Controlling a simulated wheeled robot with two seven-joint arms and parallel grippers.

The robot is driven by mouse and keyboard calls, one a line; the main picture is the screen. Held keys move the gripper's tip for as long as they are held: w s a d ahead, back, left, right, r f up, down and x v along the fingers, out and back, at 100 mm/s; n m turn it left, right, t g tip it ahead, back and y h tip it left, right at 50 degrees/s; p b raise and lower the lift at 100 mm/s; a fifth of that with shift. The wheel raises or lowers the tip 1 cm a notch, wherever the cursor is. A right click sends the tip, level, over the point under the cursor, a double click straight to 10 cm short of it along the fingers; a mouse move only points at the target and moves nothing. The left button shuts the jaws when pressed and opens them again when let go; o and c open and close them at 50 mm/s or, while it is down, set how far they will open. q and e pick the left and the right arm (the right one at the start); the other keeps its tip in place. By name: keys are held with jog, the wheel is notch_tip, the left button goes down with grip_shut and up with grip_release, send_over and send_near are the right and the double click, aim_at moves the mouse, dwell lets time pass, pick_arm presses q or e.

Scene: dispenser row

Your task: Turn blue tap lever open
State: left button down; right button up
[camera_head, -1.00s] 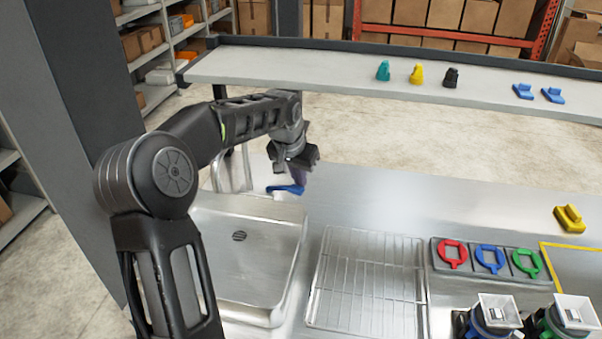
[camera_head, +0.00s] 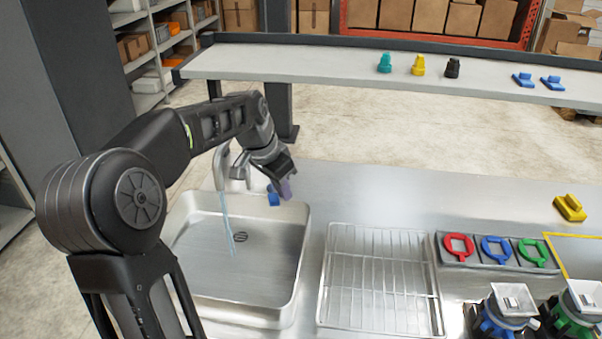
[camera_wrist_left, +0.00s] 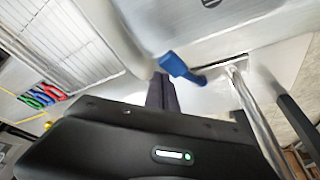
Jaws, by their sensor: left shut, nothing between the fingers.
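The blue tap lever (camera_head: 273,197) sits at the back right of the sink, beside the curved metal tap (camera_head: 222,165). A thin blue stream of water (camera_head: 227,222) runs from the tap's spout down into the sink. My left gripper (camera_head: 286,190) is shut and empty, close beside the lever on its right; whether they touch I cannot tell. In the left wrist view the blue lever (camera_wrist_left: 180,68) shows just past the shut fingertips (camera_wrist_left: 162,92). The lever's base is partly hidden in the head view. My right gripper is not in view.
The metal sink (camera_head: 300,262) lies below the tap, with a wire rack (camera_head: 380,275) to its right. Red, blue and green rings (camera_head: 496,250) sit in a holder farther right. A raised shelf (camera_head: 320,73) with small coloured parts runs along the back. The counter behind the rack is clear.

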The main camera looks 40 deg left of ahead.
pick_arm(q)
jog(key=shift+s+a, duration=0.3)
jog(key=shift+s, duration=0.2)
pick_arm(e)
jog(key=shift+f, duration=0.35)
